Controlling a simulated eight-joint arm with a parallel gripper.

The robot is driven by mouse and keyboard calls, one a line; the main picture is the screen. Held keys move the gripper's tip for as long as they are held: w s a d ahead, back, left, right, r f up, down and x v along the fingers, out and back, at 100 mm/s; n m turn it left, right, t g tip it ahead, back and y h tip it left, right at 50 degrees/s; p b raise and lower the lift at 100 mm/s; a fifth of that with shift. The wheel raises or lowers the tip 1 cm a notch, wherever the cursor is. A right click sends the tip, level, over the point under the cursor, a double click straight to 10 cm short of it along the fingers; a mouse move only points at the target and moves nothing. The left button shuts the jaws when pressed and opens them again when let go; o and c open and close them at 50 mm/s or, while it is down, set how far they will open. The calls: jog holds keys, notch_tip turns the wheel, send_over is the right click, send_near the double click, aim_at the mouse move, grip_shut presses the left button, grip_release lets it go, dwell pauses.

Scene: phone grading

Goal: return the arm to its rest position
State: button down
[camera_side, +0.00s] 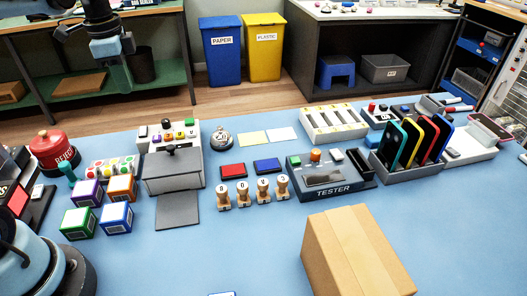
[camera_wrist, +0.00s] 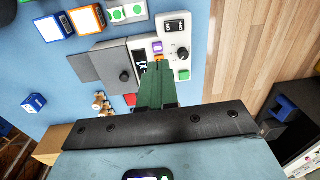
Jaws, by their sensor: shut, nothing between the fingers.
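In the wrist view my gripper (camera_wrist: 157,66) shows as two green fingers lying together, with nothing between them. They overlap the view of the white panel with coloured buttons (camera_wrist: 172,30) and the grey box with a black knob (camera_wrist: 122,72). I cannot tell how high above the table they are. In the side view part of my arm (camera_side: 108,48) hangs at the top left, above and beyond the table's far edge.
The blue table (camera_side: 240,255) holds a red bell-shaped device (camera_side: 55,150), coloured cubes (camera_side: 116,217), stamps (camera_side: 224,197), a tester (camera_side: 335,190), a phone rack (camera_side: 408,165) and a cardboard box (camera_side: 355,250). Blue (camera_side: 221,60) and yellow (camera_side: 264,62) bins stand behind. The table's front middle is mostly clear.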

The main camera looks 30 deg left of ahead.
jog(key=s+d+f+n+t, duration=0.2)
jog(key=s+d+n+t, duration=0.1)
jog(key=d, duration=0.4)
jog(key=s+d+f+n+t, duration=0.3)
jog(key=d+n, duration=0.2)
jog(key=d, duration=0.2)
jog(key=shift+f+t, duration=0.15)
jog(key=shift+t, duration=0.15)
jog(key=c, duration=1.8)
grip_release()
